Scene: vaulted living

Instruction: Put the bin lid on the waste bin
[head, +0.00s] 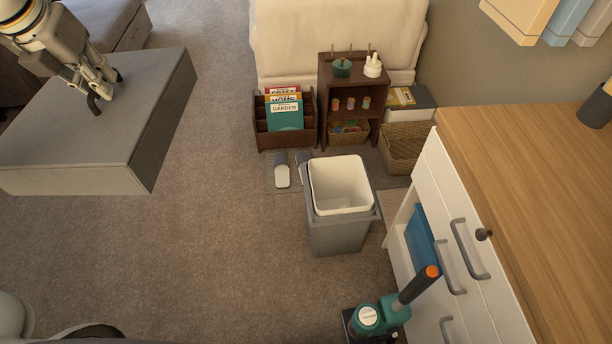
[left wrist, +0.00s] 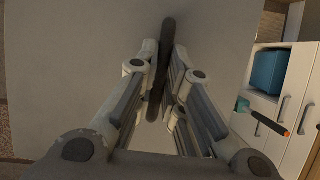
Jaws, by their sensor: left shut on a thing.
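The bin lid (head: 140,120) is a grey, thick, box-like cover with a dark handle on top, at the left of the head view. My left gripper (head: 97,92) is shut on that handle and holds the lid up, close to the camera. In the left wrist view the dark handle (left wrist: 165,50) lies between the fingers, with the lid's pale top (left wrist: 70,70) behind it. The waste bin (head: 336,238) stands upright and open on the carpet, right of the lid, grey with a white inner bucket (head: 340,190). My right gripper is not in view.
A white drawer unit (head: 435,185) with a wooden top (head: 530,150) stands close right of the bin. Slippers (head: 281,172), a magazine rack (head: 262,125) and a small shelf (head: 325,85) are behind it. A teal tool (head: 370,318) is in front. Carpet between lid and bin is clear.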

